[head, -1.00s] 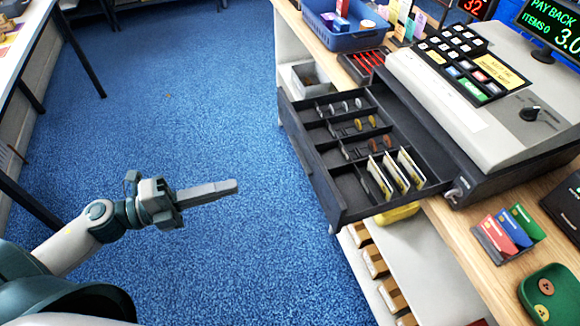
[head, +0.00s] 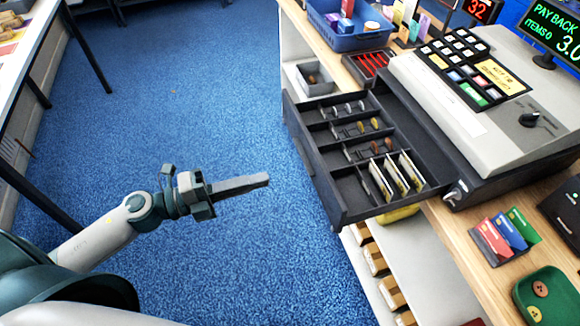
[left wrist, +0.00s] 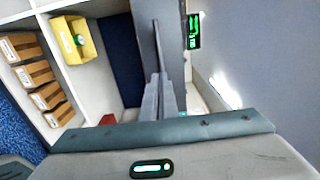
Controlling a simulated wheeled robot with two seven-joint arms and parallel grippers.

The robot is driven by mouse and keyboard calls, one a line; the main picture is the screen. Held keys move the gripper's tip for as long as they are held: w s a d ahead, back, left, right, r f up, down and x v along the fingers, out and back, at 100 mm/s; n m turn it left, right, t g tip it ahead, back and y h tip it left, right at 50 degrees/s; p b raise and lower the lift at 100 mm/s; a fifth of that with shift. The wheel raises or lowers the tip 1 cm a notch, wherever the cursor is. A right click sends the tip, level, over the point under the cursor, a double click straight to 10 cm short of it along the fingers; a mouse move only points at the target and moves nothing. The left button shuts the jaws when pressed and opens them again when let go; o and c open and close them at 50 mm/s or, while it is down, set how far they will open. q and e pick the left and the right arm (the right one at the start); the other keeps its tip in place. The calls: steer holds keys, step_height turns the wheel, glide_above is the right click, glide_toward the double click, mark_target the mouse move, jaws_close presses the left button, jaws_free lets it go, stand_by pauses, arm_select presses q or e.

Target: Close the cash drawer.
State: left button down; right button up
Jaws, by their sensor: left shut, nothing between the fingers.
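The cash drawer (head: 328,180) is dark grey and stands pulled out of the till (head: 480,90) toward the left, over the counter's edge. Its compartments hold coins and upright notes. My left gripper (head: 262,182) is shut and empty, over the blue floor to the left of the drawer's front. A gap of floor shows between the fingertips and the drawer front in the head view. In the left wrist view the shut fingers (left wrist: 160,85) point up against a grey surface that I cannot name for certain. My right gripper is not in view.
A blue basket (head: 350,32) and a red-striped tray (head: 368,65) stand on the counter behind the drawer. Card holders (head: 505,238) and a green tray (head: 545,295) lie at the front right. Shelves with boxes (head: 375,260) sit below.

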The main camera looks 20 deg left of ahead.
arm_select(q)
steer(key=p+x, duration=0.3)
steer(key=x, duration=0.5)
steer(key=shift+p, duration=0.35)
steer(key=shift+w, duration=0.1)
